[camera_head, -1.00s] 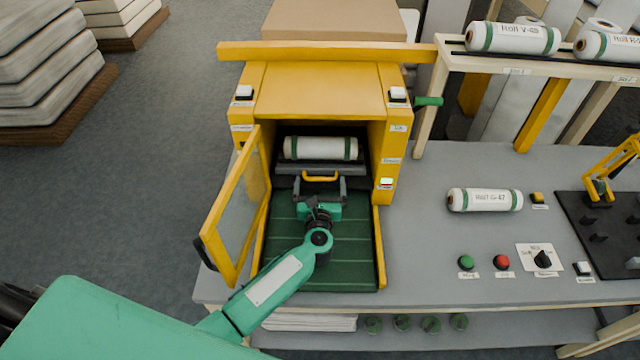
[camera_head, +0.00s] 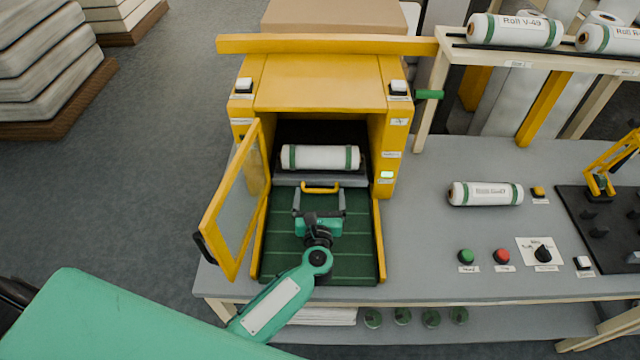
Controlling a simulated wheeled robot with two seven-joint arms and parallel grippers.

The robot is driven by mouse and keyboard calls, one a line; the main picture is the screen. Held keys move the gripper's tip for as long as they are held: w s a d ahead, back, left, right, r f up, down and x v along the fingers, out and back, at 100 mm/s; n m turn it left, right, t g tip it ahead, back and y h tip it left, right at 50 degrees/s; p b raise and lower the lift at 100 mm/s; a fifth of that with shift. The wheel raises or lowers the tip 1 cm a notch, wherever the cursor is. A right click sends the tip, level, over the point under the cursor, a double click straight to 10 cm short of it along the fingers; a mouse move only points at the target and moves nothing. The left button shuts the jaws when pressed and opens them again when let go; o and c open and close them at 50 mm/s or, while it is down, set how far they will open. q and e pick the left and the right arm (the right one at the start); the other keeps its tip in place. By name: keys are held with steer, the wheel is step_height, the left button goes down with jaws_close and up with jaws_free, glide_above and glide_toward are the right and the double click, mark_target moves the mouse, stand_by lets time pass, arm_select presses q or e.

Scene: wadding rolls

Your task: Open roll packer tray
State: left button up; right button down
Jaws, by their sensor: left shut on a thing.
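The yellow roll packer (camera_head: 320,85) stands on the grey bench with its framed door (camera_head: 232,205) swung open to the left. Inside, a white roll with green bands (camera_head: 320,157) lies across the grey tray (camera_head: 350,180). The tray has a yellow handle (camera_head: 320,187) at its front. My left gripper (camera_head: 320,197) reaches in over the green ribbed bed (camera_head: 355,260), its two fingers either side of the handle and shut on it. The exact finger contact is small and hard to see. My right gripper is not in view.
A labelled roll (camera_head: 486,194) lies on the bench to the right. Green (camera_head: 466,256) and red (camera_head: 502,256) buttons and a black knob (camera_head: 543,253) are at the front right. A raised rack (camera_head: 560,62) holds more rolls. The bench between packer and buttons is clear.

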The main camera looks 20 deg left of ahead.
arm_select(q)
steer(key=b+v, duration=0.2)
steer(key=v, duration=0.9)
steer(key=shift+s+d, duration=0.1)
steer(key=shift+s, duration=0.15)
steer(key=shift+s+d, duration=0.15)
steer(key=shift+s, duration=0.4)
steer(key=o, duration=1.1)
steer(key=shift+s+d+f+b, duration=0.1)
steer(key=shift+s+d+b, duration=0.05)
steer(key=shift+s+b, duration=0.3)
steer(key=b+v, duration=0.4)
steer(key=v, duration=0.9)
steer(key=shift+r, duration=0.2)
steer(key=shift+w, duration=0.1)
